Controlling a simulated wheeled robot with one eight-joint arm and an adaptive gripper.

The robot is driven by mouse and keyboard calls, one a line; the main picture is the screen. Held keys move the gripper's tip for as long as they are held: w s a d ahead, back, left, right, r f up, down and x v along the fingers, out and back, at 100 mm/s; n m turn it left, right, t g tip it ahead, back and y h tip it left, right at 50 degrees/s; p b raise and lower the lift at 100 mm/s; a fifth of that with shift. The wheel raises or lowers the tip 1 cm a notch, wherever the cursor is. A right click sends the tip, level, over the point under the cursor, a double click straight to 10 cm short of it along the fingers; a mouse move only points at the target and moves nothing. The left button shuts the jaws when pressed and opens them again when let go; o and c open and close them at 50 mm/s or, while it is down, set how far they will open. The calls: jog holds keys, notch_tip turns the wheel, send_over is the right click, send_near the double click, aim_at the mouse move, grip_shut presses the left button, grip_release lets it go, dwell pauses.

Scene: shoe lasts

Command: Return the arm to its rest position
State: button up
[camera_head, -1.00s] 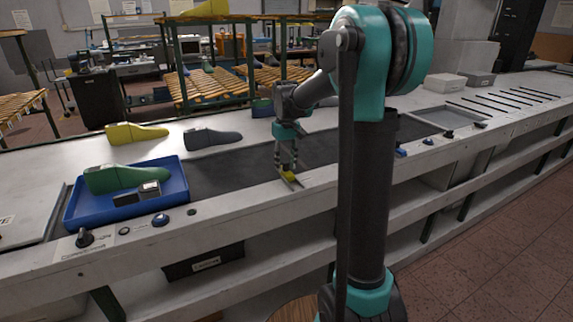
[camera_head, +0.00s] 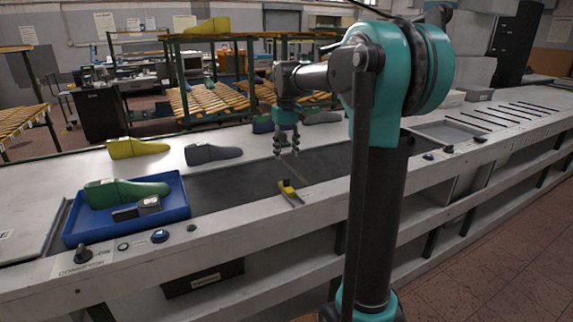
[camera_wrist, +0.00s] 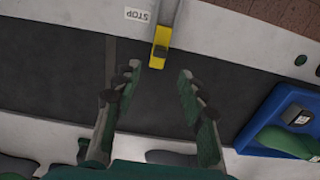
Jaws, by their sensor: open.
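My gripper (camera_head: 287,146) is above the dark conveyor belt in the head view, with its fingers pointing down. In the wrist view my gripper (camera_wrist: 158,76) is open, its two fingers apart with nothing between them. A yellow block (camera_head: 287,187) sits on the front edge of the belt line, below and apart from my gripper. The yellow block also shows in the wrist view (camera_wrist: 161,40), beyond the fingertips near a STOP label (camera_wrist: 137,15).
Yellow (camera_head: 137,149) and grey (camera_head: 213,153) lasts lie behind the belt (camera_head: 235,188). Further lasts stand behind my gripper. Racks with slatted shelves (camera_head: 205,100) stand farther back.

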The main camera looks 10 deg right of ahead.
jog(key=shift+r, duration=0.65)
jog(key=s+d+f+m+t, duration=0.1)
jog(key=s+d+f+t, duration=0.1)
jog(key=s+f, duration=1)
jog(key=s+d+f+m+t, duration=0.2)
jog(key=s+d+f, duration=0.1)
jog(key=s+f, duration=1)
jog(key=shift+s+d+m, duration=0.25)
jog(key=shift+s+m, duration=0.05)
jog(key=shift+s, duration=0.35)
